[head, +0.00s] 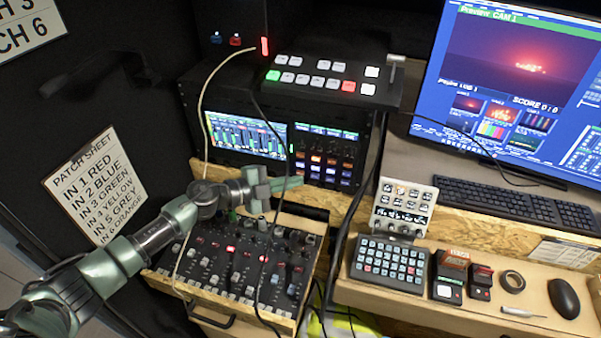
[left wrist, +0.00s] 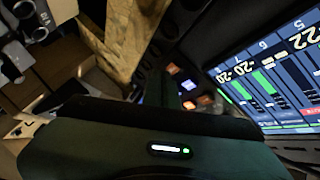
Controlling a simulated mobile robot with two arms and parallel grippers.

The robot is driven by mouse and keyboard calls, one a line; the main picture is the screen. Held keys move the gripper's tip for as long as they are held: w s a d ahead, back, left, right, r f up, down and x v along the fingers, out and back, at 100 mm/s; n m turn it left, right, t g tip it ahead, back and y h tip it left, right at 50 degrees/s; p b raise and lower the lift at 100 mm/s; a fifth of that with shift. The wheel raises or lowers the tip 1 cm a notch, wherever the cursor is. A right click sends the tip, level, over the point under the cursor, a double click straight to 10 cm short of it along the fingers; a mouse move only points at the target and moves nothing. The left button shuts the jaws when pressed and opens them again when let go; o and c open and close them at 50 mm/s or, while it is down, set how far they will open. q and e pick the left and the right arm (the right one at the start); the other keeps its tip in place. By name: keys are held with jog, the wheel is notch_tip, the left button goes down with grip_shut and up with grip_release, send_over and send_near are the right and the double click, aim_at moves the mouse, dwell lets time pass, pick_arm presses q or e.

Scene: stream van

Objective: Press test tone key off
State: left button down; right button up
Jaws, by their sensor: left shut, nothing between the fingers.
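My left gripper (head: 288,185) is shut and empty. In the head view its tips point right, in front of the lower part of a rack panel with rows of small lit keys (head: 330,160). Several lit keys (left wrist: 188,86) also show in the left wrist view, beyond the gripper's dark body (left wrist: 165,140). The key labels are too small to read, so I cannot tell which one is the test tone key. I cannot tell whether the fingertips touch the panel. My right gripper is not in view.
A meter screen (head: 245,136) sits left of the keys, and a switcher (head: 325,82) lies on top. An audio mixer (head: 240,262) with knobs is below my arm. Cables (head: 203,90) hang in front of the rack. A keypad (head: 388,264) and keyboard (head: 510,203) are at right.

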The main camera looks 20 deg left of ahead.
pick_arm(q)
jog(key=shift+s, duration=0.4)
jog(key=s+p, duration=0.2)
jog(key=s, duration=0.4)
jog(key=shift+a+p, duration=0.15)
jog(key=shift+p, duration=0.25)
